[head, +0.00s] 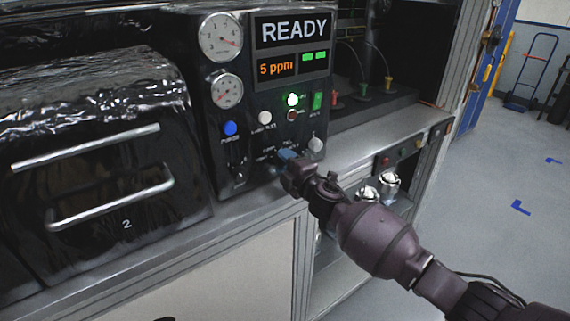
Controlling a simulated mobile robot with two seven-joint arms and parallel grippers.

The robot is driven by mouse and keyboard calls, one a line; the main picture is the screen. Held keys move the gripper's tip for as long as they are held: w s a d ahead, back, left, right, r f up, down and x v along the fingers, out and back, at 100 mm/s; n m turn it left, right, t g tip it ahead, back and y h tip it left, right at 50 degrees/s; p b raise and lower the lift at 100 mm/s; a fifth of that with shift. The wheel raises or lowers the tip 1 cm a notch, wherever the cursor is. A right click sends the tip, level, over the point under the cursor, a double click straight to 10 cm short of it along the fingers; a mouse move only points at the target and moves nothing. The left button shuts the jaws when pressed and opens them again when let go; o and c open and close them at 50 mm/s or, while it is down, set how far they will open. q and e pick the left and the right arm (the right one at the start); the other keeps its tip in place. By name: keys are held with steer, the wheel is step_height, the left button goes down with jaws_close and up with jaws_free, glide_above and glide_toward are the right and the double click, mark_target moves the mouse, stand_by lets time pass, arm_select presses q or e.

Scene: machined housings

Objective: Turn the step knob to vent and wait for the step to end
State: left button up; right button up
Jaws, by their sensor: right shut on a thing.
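My right gripper (290,165) reaches the lower part of the black control panel (205,130) from the lower right. It is shut on the step knob (287,155), of which only a bluish part shows; the gripper hides the rest. The knob's pointer and most of its labels cannot be read. The display (292,45) above reads READY and 5 ppm, with green blocks beside the number. A green lamp (293,99) is lit. My left gripper is not in view.
A second, grey knob (316,144) sits just right of my gripper. A blue button (230,128), a white button (264,118) and a green switch (317,100) are nearby. A chamber door (100,150) with metal bars stands left. Open floor (480,180) lies right.

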steer(key=n, duration=0.7)
steer(key=shift+n+g+y, duration=0.3)
steer(key=shift+n+y, duration=0.1)
steer(key=n, duration=0.6)
steer(key=shift+g, duration=0.3)
steer(key=o, duration=0.9)
